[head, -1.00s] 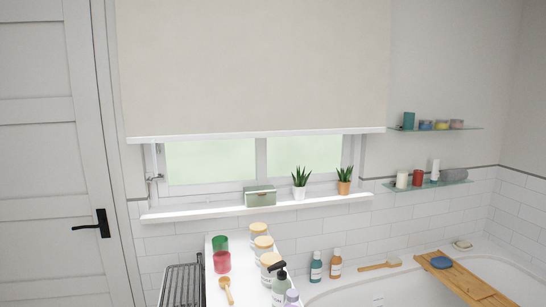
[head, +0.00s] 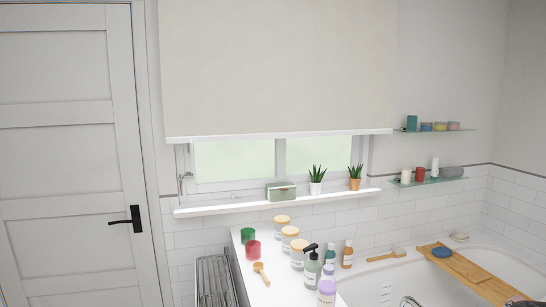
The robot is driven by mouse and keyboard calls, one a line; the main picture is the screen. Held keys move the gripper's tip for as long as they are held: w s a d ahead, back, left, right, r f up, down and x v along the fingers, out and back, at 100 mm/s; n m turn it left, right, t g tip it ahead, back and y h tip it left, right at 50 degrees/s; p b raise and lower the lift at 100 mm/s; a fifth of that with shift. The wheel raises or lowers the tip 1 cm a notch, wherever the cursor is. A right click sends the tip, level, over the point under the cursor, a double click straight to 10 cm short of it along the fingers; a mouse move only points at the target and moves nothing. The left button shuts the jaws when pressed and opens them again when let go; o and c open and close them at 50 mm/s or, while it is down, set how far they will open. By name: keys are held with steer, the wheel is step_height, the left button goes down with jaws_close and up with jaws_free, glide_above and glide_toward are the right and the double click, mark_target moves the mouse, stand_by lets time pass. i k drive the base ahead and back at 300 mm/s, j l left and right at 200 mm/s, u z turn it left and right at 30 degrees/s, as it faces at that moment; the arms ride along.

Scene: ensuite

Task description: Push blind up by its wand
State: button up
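The blind (head: 280,70) is a cream roller blind in the head view. It hangs over the upper part of the window (head: 235,160), and its white bottom bar (head: 280,136) is level, a little above the window's lower panes. I cannot make out a separate wand on the blind. A small metal fitting (head: 184,178) shows at the left side of the window frame. My gripper is not in view.
The white sill (head: 230,209) holds a green box (head: 281,191) and two potted plants. Below, a white counter (head: 262,290) bears jars, cups and bottles. A bath with a wooden tray (head: 470,272) is at right, under glass shelves (head: 435,131). A closed white door (head: 70,160) is at left.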

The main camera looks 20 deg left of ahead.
mark_target(228, 114)
steer(key=k+j+u, duration=0.1)
steer(key=j, duration=0.7)
steer(key=i+j, duration=0.1)
steer(key=j, duration=0.3)
steer(key=i+j+u, duration=0.1)
steer(key=j, duration=0.25)
steer(key=i+j, duration=0.2)
steer(key=j, duration=0.2)
steer(key=i+j, duration=0.1)
steer(key=j, duration=0.3)
steer(key=u, duration=0.05)
